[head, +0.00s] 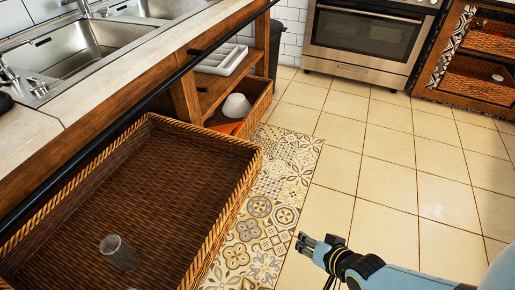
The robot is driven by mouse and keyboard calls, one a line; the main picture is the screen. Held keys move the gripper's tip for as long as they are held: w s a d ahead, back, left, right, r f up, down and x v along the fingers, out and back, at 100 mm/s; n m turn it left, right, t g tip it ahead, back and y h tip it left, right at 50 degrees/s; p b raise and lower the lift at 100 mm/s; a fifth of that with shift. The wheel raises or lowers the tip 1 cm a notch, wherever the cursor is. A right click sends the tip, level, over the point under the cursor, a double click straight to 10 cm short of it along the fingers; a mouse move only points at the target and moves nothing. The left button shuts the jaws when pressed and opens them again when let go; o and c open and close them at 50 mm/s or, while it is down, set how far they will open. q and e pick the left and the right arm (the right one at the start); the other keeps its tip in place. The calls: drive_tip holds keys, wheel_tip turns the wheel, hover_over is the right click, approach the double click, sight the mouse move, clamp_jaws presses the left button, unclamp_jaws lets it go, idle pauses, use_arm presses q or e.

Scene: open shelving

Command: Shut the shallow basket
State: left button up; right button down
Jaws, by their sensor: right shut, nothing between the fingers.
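The shallow wicker basket (256,172) is pulled far out from the wooden counter at the left and stands open. A clear glass (120,253) is inside it near its front left. My right gripper (303,243) is at the lower middle, over the floor to the right of the basket. It is shut and empty, its fingers pointing left, apart from the basket's right rim. My left gripper is not in view.
A black rail (100,160) runs along the counter edge above the basket. Behind, an open shelf holds a white tray (223,59) and a white bowl (236,106) in another basket. An oven (362,40) stands at the back. The tiled floor (400,170) is clear.

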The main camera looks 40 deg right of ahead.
sight(254, 168)
drive_tip(key=w+d+r+m+t+h+b, duration=0.2)
drive_tip(key=w+m+t+b, duration=0.3)
drive_tip(key=b, duration=0.5)
drive_tip(key=w+d+r+m+t+h+b, duration=0.1)
drive_tip(key=w+r+m+t+h+b, duration=0.15)
drive_tip(key=w+m+b, duration=0.6)
wheel_tip(254, 168, down, 6)
drive_tip(key=s+r+n+b, duration=0.1)
drive_tip(key=s+n+b, duration=0.15)
drive_tip(key=b, duration=0.65)
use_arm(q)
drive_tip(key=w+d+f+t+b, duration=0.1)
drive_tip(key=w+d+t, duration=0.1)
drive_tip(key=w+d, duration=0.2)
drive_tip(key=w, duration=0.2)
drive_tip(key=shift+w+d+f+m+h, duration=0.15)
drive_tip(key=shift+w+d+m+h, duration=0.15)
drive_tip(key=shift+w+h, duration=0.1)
use_arm(e)
drive_tip(key=shift+m+t+y, duration=0.25)
drive_tip(key=shift+m+y, duration=0.15)
drive_tip(key=shift+y, duration=0.05)
drive_tip(key=x, duration=0.4)
drive_tip(key=a+x, duration=0.1)
drive_tip(key=x, duration=0.3)
drive_tip(key=a+x, duration=0.1)
drive_tip(key=x, duration=0.4)
drive_tip(key=shift+w+a+f, duration=0.15)
drive_tip(key=shift+w+a, duration=0.1)
